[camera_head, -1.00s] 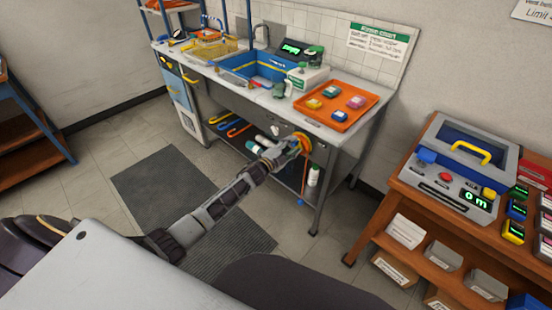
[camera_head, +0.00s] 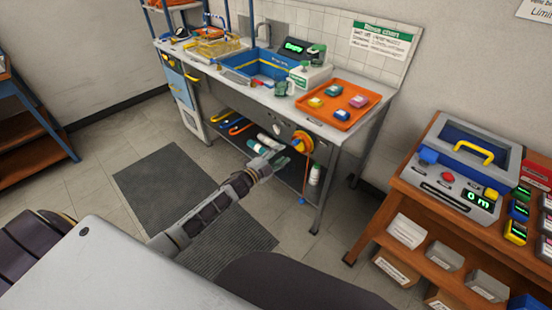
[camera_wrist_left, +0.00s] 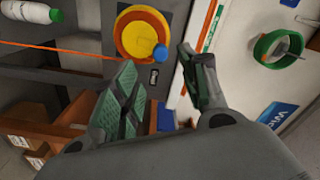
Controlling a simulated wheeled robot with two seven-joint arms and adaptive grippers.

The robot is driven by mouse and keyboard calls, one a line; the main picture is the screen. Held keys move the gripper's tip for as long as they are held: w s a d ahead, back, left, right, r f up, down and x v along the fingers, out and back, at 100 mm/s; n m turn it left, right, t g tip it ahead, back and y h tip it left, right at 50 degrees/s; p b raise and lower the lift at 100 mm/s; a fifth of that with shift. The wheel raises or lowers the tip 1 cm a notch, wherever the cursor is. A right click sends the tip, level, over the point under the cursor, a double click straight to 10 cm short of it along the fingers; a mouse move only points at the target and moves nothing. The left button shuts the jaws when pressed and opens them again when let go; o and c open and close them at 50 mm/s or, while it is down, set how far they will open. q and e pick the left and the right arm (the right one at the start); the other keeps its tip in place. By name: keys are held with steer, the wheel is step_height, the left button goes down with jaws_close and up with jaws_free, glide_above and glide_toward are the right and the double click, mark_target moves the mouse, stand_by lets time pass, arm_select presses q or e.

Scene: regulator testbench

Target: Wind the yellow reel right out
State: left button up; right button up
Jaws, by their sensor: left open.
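The yellow reel (camera_head: 302,143) with an orange rim is mounted under the right part of the bench. In the left wrist view the reel (camera_wrist_left: 138,37) faces me, with a blue knob (camera_wrist_left: 160,52) near its rim. An orange cord (camera_wrist_left: 60,46) runs from it; in the head view it hangs down to a small blue end (camera_head: 301,201). My left gripper (camera_head: 277,161) is open and empty, just left of and below the reel and apart from it. Its two fingers (camera_wrist_left: 163,88) spread in front of the knob side in the left wrist view. My right gripper is not in view.
A white bottle (camera_head: 314,175) stands on the lower shelf beside the cord. The bench (camera_head: 335,135) carries a blue sink and an orange tray (camera_head: 365,110). An orange side table with a grey case reading "0 m" (camera_head: 477,198) is at right. The floor between is clear.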

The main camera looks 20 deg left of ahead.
arm_select(q)
steer(key=shift+v, duration=1)
steer(key=s+a+f+n+g+y+p, duration=0.1)
steer(key=s+a+f+n+g+y, duration=0.15)
steer(key=s+f, duration=0.6)
steer(key=s+a+f+n+g+y, duration=0.1)
steer(key=s+a+f+n+g, duration=0.15)
steer(key=f, duration=1.15)
steer(key=s+a+f+n+g+y+p, duration=0.15)
steer(key=s+f+n, duration=0.25)
steer(key=s+f, duration=0.5)
steer(key=s+f+n+g, duration=0.1)
steer(key=s+f+g, duration=0.2)
steer(key=s+f, duration=0.3)
steer(key=s+d+f+n+g+y, duration=0.1)
steer(key=s+f, duration=0.5)
steer(key=s, duration=1)
steer(key=s+f+n+g+y, duration=0.1)
steer(key=s+f+g, duration=0.4)
steer(key=s, duration=0.7)
steer(key=shift+f+n, duration=0.9)
steer(key=shift+f, duration=0.05)
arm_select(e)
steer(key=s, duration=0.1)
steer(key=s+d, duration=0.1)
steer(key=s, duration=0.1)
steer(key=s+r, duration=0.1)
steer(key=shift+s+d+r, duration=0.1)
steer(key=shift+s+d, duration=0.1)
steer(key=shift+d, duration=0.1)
